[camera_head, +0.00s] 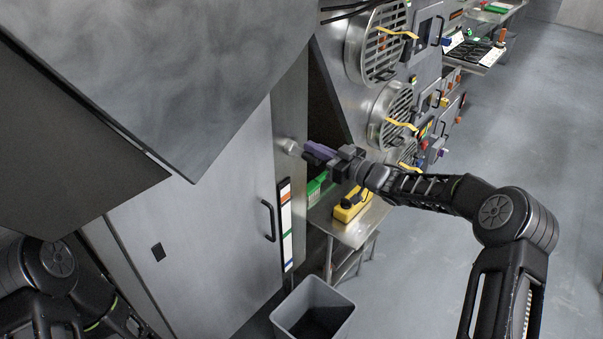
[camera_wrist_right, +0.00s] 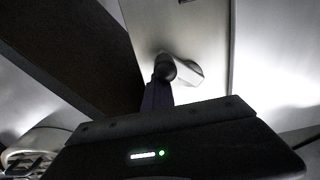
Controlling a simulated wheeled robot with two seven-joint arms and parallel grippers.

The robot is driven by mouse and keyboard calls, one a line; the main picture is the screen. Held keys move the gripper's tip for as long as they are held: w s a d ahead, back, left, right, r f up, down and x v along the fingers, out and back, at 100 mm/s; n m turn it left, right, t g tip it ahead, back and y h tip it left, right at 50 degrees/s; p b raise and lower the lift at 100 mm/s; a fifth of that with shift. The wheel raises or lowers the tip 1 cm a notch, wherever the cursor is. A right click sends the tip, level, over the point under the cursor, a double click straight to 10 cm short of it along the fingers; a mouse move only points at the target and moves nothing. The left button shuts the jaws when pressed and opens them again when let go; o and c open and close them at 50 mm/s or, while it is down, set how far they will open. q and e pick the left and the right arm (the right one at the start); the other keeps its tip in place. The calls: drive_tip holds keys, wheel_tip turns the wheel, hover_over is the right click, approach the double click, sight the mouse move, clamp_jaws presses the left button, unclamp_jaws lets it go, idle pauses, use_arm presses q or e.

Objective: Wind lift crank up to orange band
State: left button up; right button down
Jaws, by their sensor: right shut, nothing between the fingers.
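The lift crank shows as a pale metal hub (camera_head: 289,146) on the side of the grey cabinet in the head view. In the right wrist view a dark round knob (camera_wrist_right: 165,68) and a short silver cylinder (camera_wrist_right: 188,73) show just beyond the fingers. My right gripper (camera_head: 312,151), with purple fingers, is shut and empty close to the crank; I cannot tell whether it touches it. The white marker strip with the orange band (camera_head: 285,196) runs down the cabinet edge below, with green and blue bands lower. My left arm shows at the lower left; its gripper is out of view.
A grey bin (camera_head: 328,289) stands on the floor below. A metal table (camera_head: 349,233) beside the cabinet bears a yellow device (camera_head: 352,206) and a green crate (camera_head: 315,188). Round grilles (camera_head: 386,112) line the wall behind. A large grey hood (camera_head: 200,70) overhangs the upper left.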

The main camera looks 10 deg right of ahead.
drive_tip(key=f+b, duration=0.1)
drive_tip(key=s+a+f, duration=0.1)
drive_tip(key=f+b, duration=0.1)
drive_tip(key=shift+s+a+b, duration=0.3)
drive_tip(key=shift+a, duration=0.1)
drive_tip(key=shift+s+a+f+b, duration=0.1)
drive_tip(key=shift+s+f+b, duration=0.1)
drive_tip(key=shift+f, duration=0.2)
drive_tip(key=shift+s+a+f+b, duration=0.1)
drive_tip(key=shift+f+b, duration=0.05)
drive_tip(key=shift+f, duration=0.2)
drive_tip(key=c, duration=2.2)
unclamp_jaws()
drive_tip(key=c, duration=1.6)
unclamp_jaws()
drive_tip(key=shift+s+d+f, duration=0.1)
drive_tip(key=shift+s+d, duration=0.05)
drive_tip(key=o, duration=0.4)
drive_tip(key=shift+v, duration=1)
drive_tip(key=shift+o, duration=0.2)
drive_tip(key=p, duration=0.1)
approach(309, 160)
drive_tip(key=shift+w+a+f, duration=0.3)
drive_tip(key=shift+a, duration=0.15)
drive_tip(key=shift+w+a+f, duration=0.3)
drive_tip(key=shift+a+f, duration=0.05)
drive_tip(key=shift+a, duration=0.1)
